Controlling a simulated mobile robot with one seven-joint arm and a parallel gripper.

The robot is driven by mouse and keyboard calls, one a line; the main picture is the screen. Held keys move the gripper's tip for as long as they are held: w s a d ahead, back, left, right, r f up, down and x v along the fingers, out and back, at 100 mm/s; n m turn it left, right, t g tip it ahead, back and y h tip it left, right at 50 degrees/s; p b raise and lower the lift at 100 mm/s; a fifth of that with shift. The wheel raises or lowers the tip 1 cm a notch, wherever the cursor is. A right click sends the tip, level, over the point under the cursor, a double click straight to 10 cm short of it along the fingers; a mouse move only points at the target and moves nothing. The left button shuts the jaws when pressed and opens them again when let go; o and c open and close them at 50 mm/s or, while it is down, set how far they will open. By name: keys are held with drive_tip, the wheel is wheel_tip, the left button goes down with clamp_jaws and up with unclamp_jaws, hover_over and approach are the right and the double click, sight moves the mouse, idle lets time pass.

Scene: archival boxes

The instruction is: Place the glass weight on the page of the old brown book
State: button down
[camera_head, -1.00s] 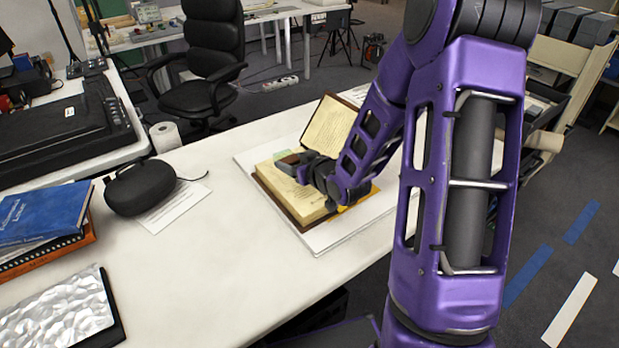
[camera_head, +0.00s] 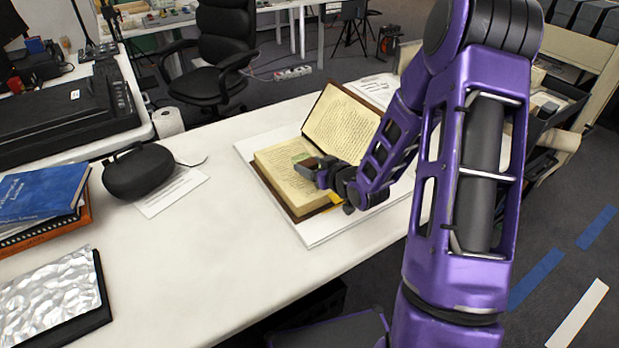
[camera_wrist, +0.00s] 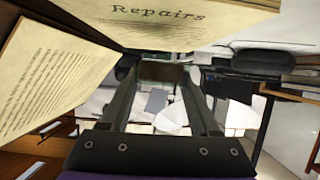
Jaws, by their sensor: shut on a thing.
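The old brown book (camera_head: 283,180) lies open on a white board on the table. Its left page is flat, and its right side (camera_head: 342,128) stands tilted up. My gripper (camera_head: 314,165) is over the flat page near the fold. It is shut on a small see-through block, apparently the glass weight (camera_wrist: 160,73), seen between the fingers in the wrist view. In the head view the weight is mostly hidden by the fingers. Book pages (camera_wrist: 60,85) fill the upper left of the wrist view, one reading "Repairs". I cannot tell whether the weight touches the page.
A black case (camera_head: 138,170) and a printed sheet (camera_head: 172,193) lie left of the book. A blue book (camera_head: 40,193) on others and a silvery sheet (camera_head: 50,300) are at the far left. The table's front middle is clear.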

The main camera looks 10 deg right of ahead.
sight(311, 183)
drive_tip(key=shift+f+b, duration=0.35)
drive_tip(key=shift+f, duration=1.65)
drive_tip(key=shift+c, duration=0.6)
unclamp_jaws()
drive_tip(key=p+v, duration=0.1)
drive_tip(key=v, duration=1.1)
drive_tip(key=shift+r, duration=0.1)
